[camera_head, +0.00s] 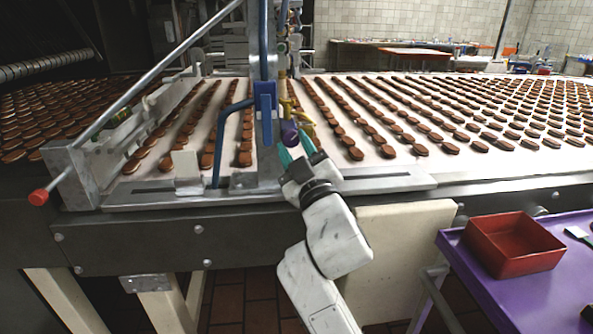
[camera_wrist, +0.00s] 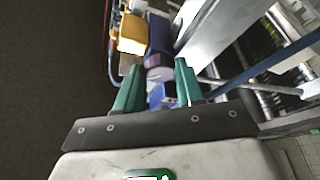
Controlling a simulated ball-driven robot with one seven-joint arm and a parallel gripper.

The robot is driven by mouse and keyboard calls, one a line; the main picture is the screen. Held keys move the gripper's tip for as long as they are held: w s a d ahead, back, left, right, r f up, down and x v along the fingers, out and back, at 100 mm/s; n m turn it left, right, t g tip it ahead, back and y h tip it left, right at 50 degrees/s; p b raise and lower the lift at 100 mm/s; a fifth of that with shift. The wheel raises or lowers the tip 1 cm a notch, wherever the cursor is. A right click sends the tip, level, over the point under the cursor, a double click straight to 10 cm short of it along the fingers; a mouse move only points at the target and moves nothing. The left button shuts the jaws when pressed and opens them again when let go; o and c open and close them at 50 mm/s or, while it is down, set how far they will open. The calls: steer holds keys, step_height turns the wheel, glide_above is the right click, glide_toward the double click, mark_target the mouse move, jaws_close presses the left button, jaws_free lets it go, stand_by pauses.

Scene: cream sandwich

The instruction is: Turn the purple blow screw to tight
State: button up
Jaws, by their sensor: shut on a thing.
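The purple blow screw (camera_head: 289,132) is a short purple cylinder on the blue-and-metal bracket above the conveyor. In the wrist view the purple blow screw (camera_wrist: 158,60) points toward the camera, its pale end between the teal fingers. My gripper (camera_head: 295,146) reaches up to it from below and in front. In the wrist view my gripper (camera_wrist: 158,74) has one finger on each side of the screw's end and is shut on it. The screw's exact turn position cannot be told.
Rows of brown sandwich biscuits (camera_head: 354,153) lie on the pale conveyor. A blue upright clamp (camera_head: 265,100) and a yellow part (camera_wrist: 132,34) stand close to the screw. A red tray (camera_head: 512,246) sits on a purple table (camera_head: 480,287) at the lower right.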

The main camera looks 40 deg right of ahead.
steer(key=m+h+b, duration=0.1)
steer(key=m+b, duration=0.1)
steer(key=b, duration=0.1)
steer(key=m+h+b, duration=0.1)
steer(key=m+b, duration=0.1)
steer(key=b, duration=0.1)
steer(key=f+m+g+h+b, duration=0.1)
steer(key=m+b, duration=0.2)
steer(key=b, duration=0.1)
steer(key=shift+w+a, duration=0.2)
steer(key=shift+a, duration=0.1)
steer(key=m+g+h+b, duration=0.1)
steer(key=m+h+b, duration=0.1)
steer(key=m+b, duration=0.2)
steer(key=shift+a+r, duration=0.1)
steer(key=shift+r, duration=0.05)
steer(key=shift+w+r+m+g+h+b, duration=0.1)
steer(key=shift+m+g+h+b, duration=0.35)
steer(key=shift+m+b, duration=0.3)
steer(key=shift+r+m, duration=0.15)
steer(key=shift+m, duration=0.2)
steer(key=o, duration=1)
steer(key=shift+o, duration=0.2)
steer(key=shift+a, duration=0.1)
